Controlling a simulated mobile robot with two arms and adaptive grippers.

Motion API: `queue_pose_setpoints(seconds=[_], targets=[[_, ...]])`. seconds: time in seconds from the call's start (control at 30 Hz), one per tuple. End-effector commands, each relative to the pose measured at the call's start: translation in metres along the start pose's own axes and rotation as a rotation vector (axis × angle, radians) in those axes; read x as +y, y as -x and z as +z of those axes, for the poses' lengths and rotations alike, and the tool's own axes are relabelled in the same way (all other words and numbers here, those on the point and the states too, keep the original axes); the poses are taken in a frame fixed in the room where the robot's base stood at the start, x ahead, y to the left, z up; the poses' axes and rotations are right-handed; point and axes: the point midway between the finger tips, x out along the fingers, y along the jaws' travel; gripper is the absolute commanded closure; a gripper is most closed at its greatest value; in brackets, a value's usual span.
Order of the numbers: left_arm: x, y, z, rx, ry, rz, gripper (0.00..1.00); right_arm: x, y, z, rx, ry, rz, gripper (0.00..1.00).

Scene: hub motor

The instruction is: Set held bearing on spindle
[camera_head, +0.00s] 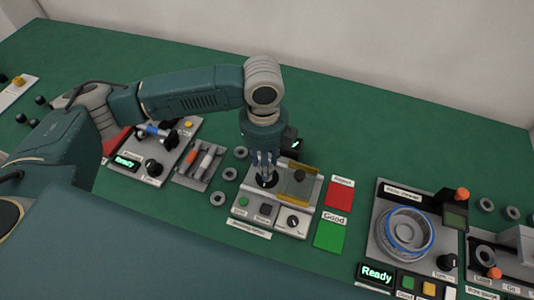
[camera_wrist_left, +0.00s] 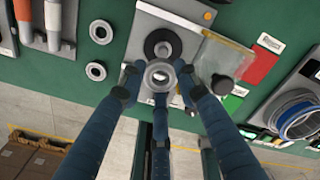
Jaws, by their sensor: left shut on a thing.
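My left gripper (camera_head: 265,166) comes down over the grey test station (camera_head: 262,222), left of its transparent yellowish cover. In the left wrist view its blue fingers (camera_wrist_left: 160,82) are shut around a small grey ring, the bearing (camera_wrist_left: 160,66). The spindle (camera_wrist_left: 162,48), with a black round base, shows just beyond the bearing in that view. The bearing appears to be above the station and offset from the spindle's centre; the exact height gap cannot be told. In the head view the fingers hide the bearing. My right gripper is not in view.
Several loose bearings (camera_head: 217,199) lie left of the station. The transparent cover (camera_head: 296,182) stands close right of the fingers. Red (camera_head: 339,194) and green (camera_head: 331,235) pads lie to the right. A fixture with a blue-ringed hub (camera_head: 405,231) is further right.

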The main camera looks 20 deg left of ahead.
Motion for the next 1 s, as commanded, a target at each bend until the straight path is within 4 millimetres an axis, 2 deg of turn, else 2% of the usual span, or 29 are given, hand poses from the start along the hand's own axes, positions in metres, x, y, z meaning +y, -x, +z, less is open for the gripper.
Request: queue_pose_setpoints(seconds=[0.1, 0.27, 0.47, 0.77, 1.0], targets=[[-0.008, 0.006, 0.006, -0.009, -0.149, -0.001, 0.95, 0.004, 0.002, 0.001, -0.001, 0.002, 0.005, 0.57], [-0.011, 0.008, 0.008, -0.011, -0.240, 0.001, 0.95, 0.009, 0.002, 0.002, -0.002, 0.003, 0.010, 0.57], [-0.011, 0.000, 0.008, -0.011, -0.249, 0.001, 0.95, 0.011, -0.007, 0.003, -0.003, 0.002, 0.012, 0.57], [-0.011, -0.023, 0.009, -0.013, -0.248, 0.002, 0.95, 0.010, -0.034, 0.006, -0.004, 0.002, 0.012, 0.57], [-0.011, -0.038, 0.009, -0.011, -0.247, 0.001, 0.95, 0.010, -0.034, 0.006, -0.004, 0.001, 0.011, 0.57]])
